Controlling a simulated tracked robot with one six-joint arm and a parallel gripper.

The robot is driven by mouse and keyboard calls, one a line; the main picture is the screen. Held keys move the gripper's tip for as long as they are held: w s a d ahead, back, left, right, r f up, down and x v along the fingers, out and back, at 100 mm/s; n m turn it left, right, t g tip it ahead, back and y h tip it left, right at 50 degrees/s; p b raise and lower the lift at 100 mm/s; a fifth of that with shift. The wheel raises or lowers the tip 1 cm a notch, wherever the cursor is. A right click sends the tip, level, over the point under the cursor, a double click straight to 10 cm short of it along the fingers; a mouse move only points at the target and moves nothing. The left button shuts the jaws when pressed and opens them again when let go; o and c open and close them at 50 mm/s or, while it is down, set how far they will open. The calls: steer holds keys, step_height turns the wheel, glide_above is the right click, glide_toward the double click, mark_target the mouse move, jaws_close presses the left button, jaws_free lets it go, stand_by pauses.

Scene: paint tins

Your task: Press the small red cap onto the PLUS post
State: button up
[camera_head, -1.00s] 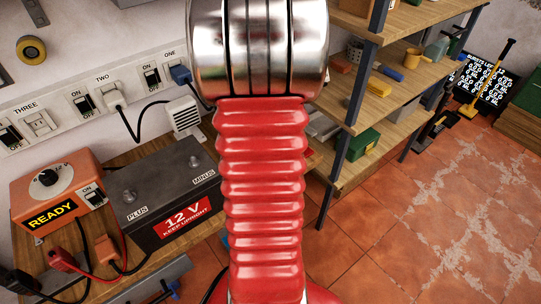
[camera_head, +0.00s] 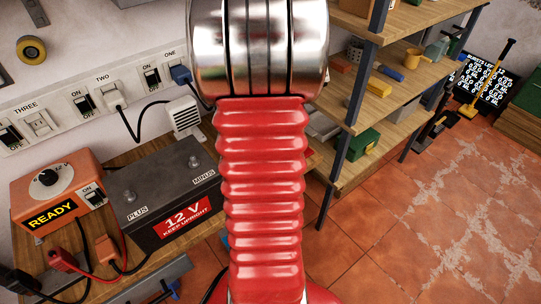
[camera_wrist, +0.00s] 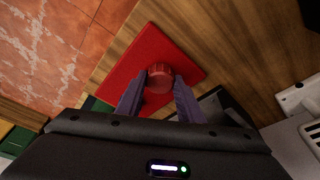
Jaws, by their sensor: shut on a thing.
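The small red cap (camera_wrist: 160,77) shows in the wrist view between the tips of the two purple fingers of my gripper (camera_wrist: 161,83). My gripper is shut on it. A flat red square (camera_wrist: 140,50) lies on the wood behind the cap; I cannot tell how far the cap is above it. In the head view the PLUS post (camera_head: 129,195) stands bare on the left of the dark 12 V battery (camera_head: 165,180), and the MINUS post (camera_head: 194,162) is at the right. My gripper and the cap are hidden in the head view behind my own arm.
An orange charger (camera_head: 58,200) marked READY stands left of the battery. Red and black clamps with cables lie in front of them. A white socket strip (camera_head: 75,105) runs along the wall. A shelf unit (camera_head: 355,110) stands to the right; the tiled floor beyond is open.

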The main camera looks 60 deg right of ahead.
steer(key=shift+c, duration=1.1)
steer(key=shift+r, duration=0.1)
step_height(320, 180, up, 10)
steer(key=o, duration=0.5)
steer(key=c, duration=0.4)
